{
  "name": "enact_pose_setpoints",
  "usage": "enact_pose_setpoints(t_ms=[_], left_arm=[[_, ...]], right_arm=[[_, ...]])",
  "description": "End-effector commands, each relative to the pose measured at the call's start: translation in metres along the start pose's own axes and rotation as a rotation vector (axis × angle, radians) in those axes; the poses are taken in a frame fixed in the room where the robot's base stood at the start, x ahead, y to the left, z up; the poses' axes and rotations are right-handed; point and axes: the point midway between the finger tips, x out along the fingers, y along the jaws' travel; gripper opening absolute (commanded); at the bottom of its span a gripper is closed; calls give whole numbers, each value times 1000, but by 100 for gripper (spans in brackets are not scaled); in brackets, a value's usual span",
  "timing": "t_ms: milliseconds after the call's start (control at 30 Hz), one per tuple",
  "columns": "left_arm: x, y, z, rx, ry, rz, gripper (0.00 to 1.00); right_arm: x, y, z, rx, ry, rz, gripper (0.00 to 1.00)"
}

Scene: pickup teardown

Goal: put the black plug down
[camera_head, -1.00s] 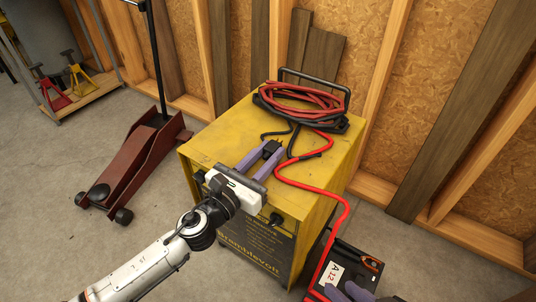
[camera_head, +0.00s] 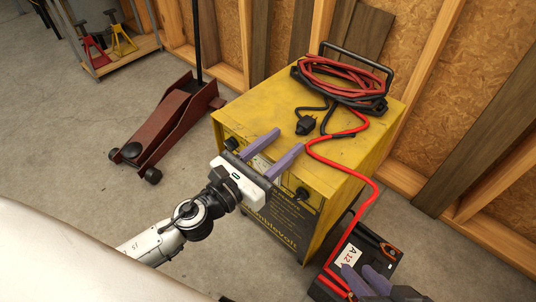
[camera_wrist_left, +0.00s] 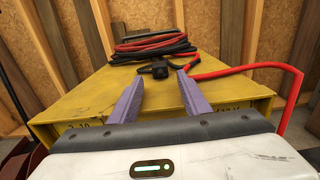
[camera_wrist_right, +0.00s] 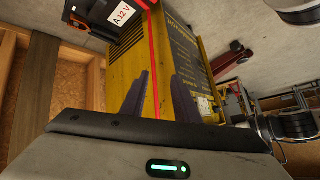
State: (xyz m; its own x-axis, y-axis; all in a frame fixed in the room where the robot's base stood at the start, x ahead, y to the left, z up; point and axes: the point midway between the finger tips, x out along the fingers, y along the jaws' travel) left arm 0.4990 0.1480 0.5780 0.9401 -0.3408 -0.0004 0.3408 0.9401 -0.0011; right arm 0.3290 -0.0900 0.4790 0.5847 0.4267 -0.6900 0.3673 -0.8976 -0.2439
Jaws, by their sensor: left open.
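The black plug (camera_head: 305,125) lies on the yellow top of the charger cabinet (camera_head: 262,112), its short black lead running back to the coiled cables. In the left wrist view the plug (camera_wrist_left: 158,69) sits beyond and between the fingertips, apart from them. My left gripper (camera_head: 288,140) is open and empty over the cabinet's front edge. My right gripper (camera_head: 360,267) is beside the black battery box marked A 12 V (camera_head: 350,256). In the right wrist view its fingers (camera_wrist_right: 160,73) stand apart, with the red cable (camera_wrist_right: 155,55) showing between them.
Red and black cables (camera_head: 342,82) are coiled at the back of the cabinet top, near its black handle (camera_head: 357,56). The red cable hangs over the right edge. A red floor jack (camera_head: 172,122) stands left on concrete. Jack stands (camera_head: 122,40) sit on a low shelf. A studded wall is behind.

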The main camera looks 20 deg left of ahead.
Motion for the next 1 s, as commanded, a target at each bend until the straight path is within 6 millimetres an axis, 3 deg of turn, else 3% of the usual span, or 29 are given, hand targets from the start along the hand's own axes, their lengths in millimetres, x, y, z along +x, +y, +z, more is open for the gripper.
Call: enact_pose_setpoints(t_ms=[100,333,1000], left_arm=[[-22,0,-2,0,3,-1,43],[-44,0,-1,0,0,-1,43],[-47,0,0,1,-1,-1,43]], right_arm=[[1,-1,-1,4,11,-8,28],[-3,-7,-11,9,48,-26,28],[-4,-8,-11,11,49,-29,28]])
